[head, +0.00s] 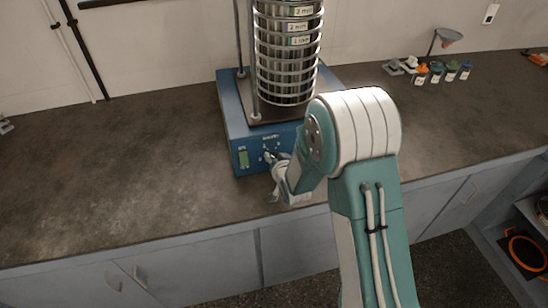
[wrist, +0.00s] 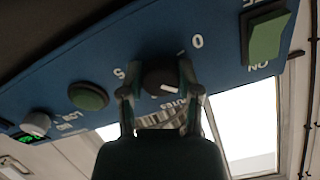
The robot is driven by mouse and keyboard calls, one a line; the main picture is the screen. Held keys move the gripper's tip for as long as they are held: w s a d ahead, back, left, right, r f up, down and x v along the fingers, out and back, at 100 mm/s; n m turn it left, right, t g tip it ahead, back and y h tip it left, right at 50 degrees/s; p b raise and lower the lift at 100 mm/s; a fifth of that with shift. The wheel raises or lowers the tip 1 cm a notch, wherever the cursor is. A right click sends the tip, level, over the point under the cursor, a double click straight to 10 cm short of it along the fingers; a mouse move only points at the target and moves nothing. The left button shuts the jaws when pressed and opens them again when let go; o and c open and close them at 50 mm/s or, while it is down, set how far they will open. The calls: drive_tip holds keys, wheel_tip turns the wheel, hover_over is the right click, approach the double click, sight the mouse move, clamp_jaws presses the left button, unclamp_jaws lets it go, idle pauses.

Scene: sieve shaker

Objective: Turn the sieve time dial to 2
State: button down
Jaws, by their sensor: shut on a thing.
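The sieve shaker (head: 232,125) is a blue base with a stack of round metal sieves (head: 285,75) on it, standing on the bench. In the wrist view its blue front panel (wrist: 222,45) appears tilted and upside down. The dark round time dial (wrist: 156,72) carries a white pointer mark, with "0" and "5" printed around it. I cannot read which number the mark points to. My gripper (wrist: 157,84) has a finger on either side of the dial and is shut on it. In the head view my gripper (head: 271,161) is at the panel, and my arm partly hides the panel.
The panel also has a green rocker switch (wrist: 266,38), a round green button (wrist: 88,96) and a grey knob (wrist: 36,123). Small jars (head: 436,73) and a funnel on a stand (head: 447,36) are at the back right.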

drive_tip(key=shift+m, duration=0.6)
drive_tip(key=shift+c, duration=1.5)
unclamp_jaws()
drive_tip(key=shift+w, duration=0.1)
drive_tip(key=v, duration=1.2)
drive_tip(key=shift+a+f, duration=0.1)
